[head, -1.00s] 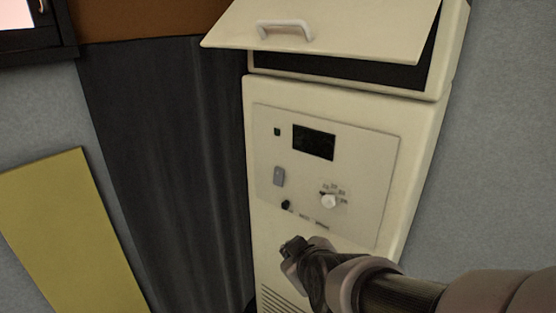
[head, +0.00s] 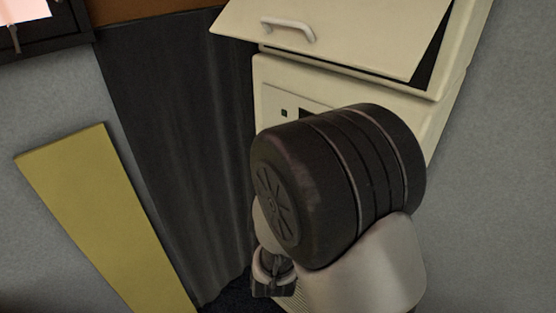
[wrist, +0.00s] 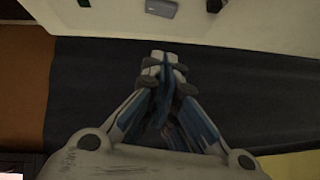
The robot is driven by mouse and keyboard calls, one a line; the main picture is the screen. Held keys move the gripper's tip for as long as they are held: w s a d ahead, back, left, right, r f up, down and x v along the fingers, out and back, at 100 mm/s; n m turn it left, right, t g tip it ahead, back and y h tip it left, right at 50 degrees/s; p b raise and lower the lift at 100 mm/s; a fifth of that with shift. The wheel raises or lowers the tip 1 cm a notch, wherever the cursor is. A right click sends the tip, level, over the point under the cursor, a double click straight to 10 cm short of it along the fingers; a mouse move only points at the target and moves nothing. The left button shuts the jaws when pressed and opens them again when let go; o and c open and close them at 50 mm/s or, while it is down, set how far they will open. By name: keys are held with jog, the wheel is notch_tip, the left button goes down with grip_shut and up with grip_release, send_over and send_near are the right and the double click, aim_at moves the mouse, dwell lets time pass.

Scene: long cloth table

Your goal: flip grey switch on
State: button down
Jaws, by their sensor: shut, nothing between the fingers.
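The grey switch (wrist: 161,8) is a small rounded block on the cream cabinet's panel, at the top edge of the wrist view. Whether it is on or off cannot be told. My gripper (wrist: 163,62) is shut and empty, its fingertips apart from the switch in the picture and just below it. In the head view my dark arm joint covers most of the panel (head: 300,97), so the switch is hidden there. My gripper (head: 273,285) shows only in part, low in that view.
The cream cabinet (head: 440,110) has a raised flap (head: 340,30) with a white handle (head: 288,27) above the panel. A small black knob (wrist: 84,3) is left of the switch in the wrist view. A dark curtain (head: 180,130) and yellow board (head: 90,190) are to the left.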

jog(key=w+d+f, duration=0.1)
jog(key=w+f, duration=0.1)
jog(key=w, duration=1.1)
jog(key=shift+d, duration=0.1)
